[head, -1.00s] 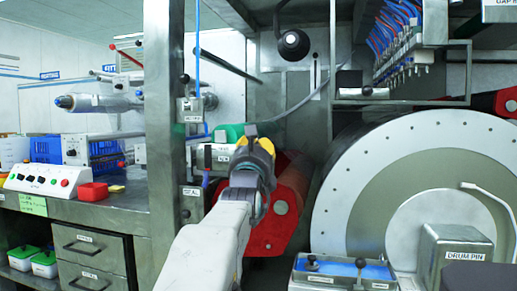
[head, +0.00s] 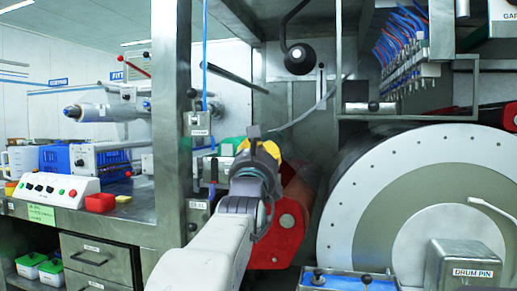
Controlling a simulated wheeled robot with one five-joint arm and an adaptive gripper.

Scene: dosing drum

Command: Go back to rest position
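My gripper (head: 256,142) is at the end of my pale arm, in the middle of the head view, in front of the machine frame. It points away from me, and its dark wrist hides most of it. Yellow patches show at its end; I cannot tell whether they belong to the gripper. Its fingers are not clear enough to show whether they are open or shut, or whether anything is between them.
A steel post (head: 174,120) stands left of my arm. A large drum (head: 375,190) is at the right, with a DRUM PIN box (head: 462,262) in front. Red rollers (head: 292,225) lie behind my wrist. A workbench (head: 135,208) with a control box (head: 58,187) is at left.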

